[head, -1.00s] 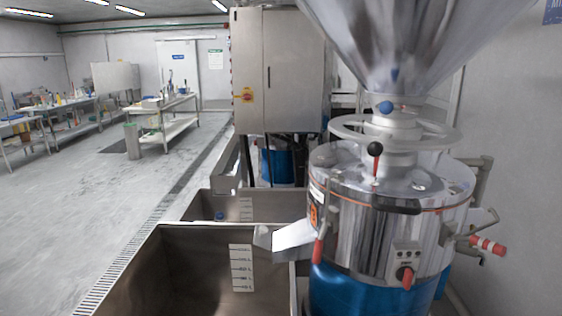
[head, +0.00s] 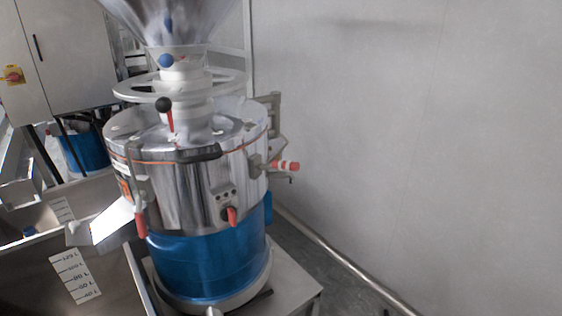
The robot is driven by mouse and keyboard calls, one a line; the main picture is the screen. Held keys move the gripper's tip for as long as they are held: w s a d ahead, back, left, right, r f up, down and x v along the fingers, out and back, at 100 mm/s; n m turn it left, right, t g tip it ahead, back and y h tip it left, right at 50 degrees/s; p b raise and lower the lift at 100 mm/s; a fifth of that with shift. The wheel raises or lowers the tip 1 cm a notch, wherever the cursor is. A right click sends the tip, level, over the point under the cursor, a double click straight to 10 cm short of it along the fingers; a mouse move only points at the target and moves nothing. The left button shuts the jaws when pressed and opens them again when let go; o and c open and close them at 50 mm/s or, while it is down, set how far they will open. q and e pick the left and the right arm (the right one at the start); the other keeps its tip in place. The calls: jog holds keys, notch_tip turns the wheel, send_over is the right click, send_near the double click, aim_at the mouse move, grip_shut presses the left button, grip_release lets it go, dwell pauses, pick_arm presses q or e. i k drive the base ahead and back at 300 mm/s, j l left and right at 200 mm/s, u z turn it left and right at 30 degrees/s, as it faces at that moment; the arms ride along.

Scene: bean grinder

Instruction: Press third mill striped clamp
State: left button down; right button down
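A steel mill (head: 190,185) with a blue lower body (head: 210,262) stands left of centre in the head view, under a metal hopper (head: 190,20). A red-and-white striped clamp handle (head: 286,166) sticks out from the mill's right side, near the wall. A second clamp handle, red (head: 140,226), hangs at the mill's left by the chute. A black-balled lever (head: 164,105) stands on top. Neither of my grippers shows.
A steel bin (head: 45,290) with a white level scale is at the lower left, below the chute (head: 111,222). A grey cabinet (head: 70,45) stands behind. A bare wall (head: 420,130) with a low pipe (head: 340,258) fills the right.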

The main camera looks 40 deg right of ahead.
aim_at(290, 166)
jog(key=z, duration=0.45)
jog(key=j+z, duration=0.1)
jog(key=z, duration=0.3)
jog(key=k+z, duration=0.1)
jog(key=z, duration=0.8)
jog(key=k, duration=0.05)
